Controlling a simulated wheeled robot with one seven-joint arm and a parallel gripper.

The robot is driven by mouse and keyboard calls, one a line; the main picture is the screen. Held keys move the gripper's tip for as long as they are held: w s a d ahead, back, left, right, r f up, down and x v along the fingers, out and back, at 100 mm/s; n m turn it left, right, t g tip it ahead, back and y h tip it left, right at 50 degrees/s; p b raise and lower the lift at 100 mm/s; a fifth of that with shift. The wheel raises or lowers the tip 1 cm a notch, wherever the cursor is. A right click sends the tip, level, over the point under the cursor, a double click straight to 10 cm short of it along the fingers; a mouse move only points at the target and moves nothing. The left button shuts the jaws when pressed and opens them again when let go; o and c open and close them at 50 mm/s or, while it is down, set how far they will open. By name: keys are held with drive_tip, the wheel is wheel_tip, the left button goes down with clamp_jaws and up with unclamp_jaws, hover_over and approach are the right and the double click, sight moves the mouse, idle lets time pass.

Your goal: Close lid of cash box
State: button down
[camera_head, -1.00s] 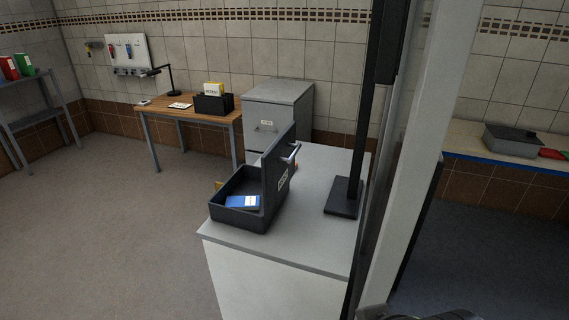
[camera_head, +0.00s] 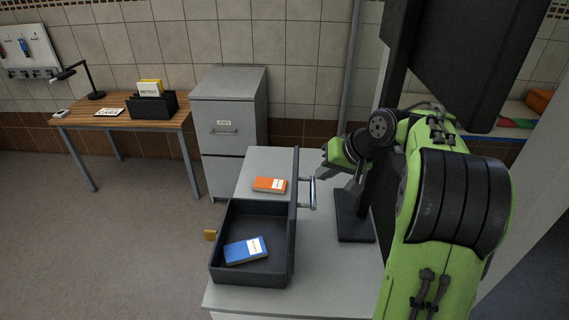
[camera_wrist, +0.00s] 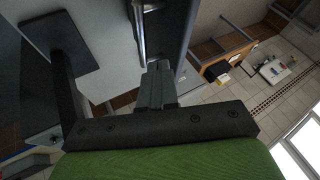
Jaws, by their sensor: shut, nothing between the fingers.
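The dark grey cash box (camera_head: 228,270) sits on the light grey counter (camera_head: 335,285). Its lid (camera_head: 295,220) stands upright along the box's right side, so the box is open. A metal bar handle (camera_head: 308,192) sticks out from the lid's right-hand face. A blue booklet (camera_head: 245,251) lies inside the box. My gripper (camera_head: 327,172) is just right of the handle, at about its height, with its fingers shut and empty. In the wrist view the shut fingers (camera_wrist: 158,78) point toward the lid (camera_wrist: 171,30) and handle (camera_wrist: 138,28); whether they touch is unclear.
An orange booklet (camera_head: 269,184) lies on the counter behind the box. A black stand (camera_head: 354,228) is right of the box, close to my arm. A grey filing cabinet (camera_head: 227,115) and a wooden desk (camera_head: 120,120) stand behind.

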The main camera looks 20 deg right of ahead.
drive_tip(key=x, duration=0.9)
drive_tip(key=shift+d+f+b, duration=0.25)
drive_tip(key=shift+b, duration=0.2)
